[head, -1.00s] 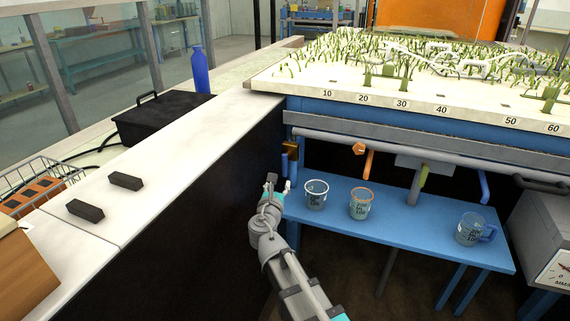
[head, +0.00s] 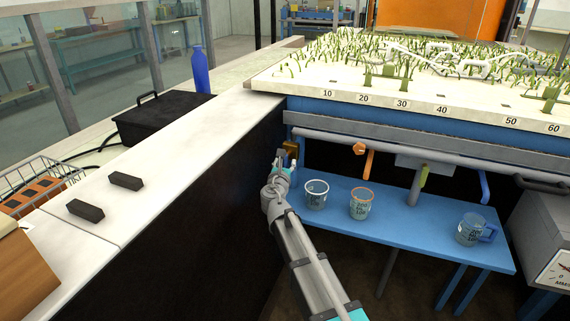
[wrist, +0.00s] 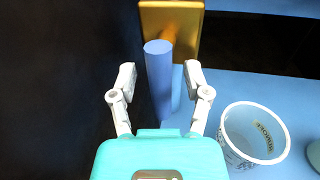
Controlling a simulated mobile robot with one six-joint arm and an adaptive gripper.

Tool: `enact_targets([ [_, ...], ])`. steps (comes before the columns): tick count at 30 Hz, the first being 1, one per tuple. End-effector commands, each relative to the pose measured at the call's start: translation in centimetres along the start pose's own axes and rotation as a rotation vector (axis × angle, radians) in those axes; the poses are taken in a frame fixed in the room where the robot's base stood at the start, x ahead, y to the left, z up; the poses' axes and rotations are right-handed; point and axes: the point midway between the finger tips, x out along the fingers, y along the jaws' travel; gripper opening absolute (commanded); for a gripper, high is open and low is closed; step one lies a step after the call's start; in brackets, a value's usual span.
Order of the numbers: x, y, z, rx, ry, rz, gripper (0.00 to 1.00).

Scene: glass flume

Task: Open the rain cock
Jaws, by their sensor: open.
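A brass-coloured block (wrist: 185,30) shows at the top of the wrist view with a blue round lever (wrist: 160,75) in front of it. In the head view the brass block (head: 291,149) sits below the left end of the grey pipe. My gripper (wrist: 160,80) is open, with one white finger on each side of the blue lever; I see no finger pressing on it. In the head view my gripper (head: 282,161) partly hides the lever.
The white-rimmed cup (wrist: 254,132) is just right of my gripper. A dark wall (head: 215,210) stands close on the left.

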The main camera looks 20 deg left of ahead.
Motion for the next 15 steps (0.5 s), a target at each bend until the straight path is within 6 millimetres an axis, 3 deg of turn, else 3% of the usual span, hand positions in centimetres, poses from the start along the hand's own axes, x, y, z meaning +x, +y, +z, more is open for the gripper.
enact_targets([
  [9,0.13,-0.02,0.00,0.000,0.000,0.000,0.62],
  [15,0.12,-0.02,0.00,0.000,0.000,0.000,0.27],
])
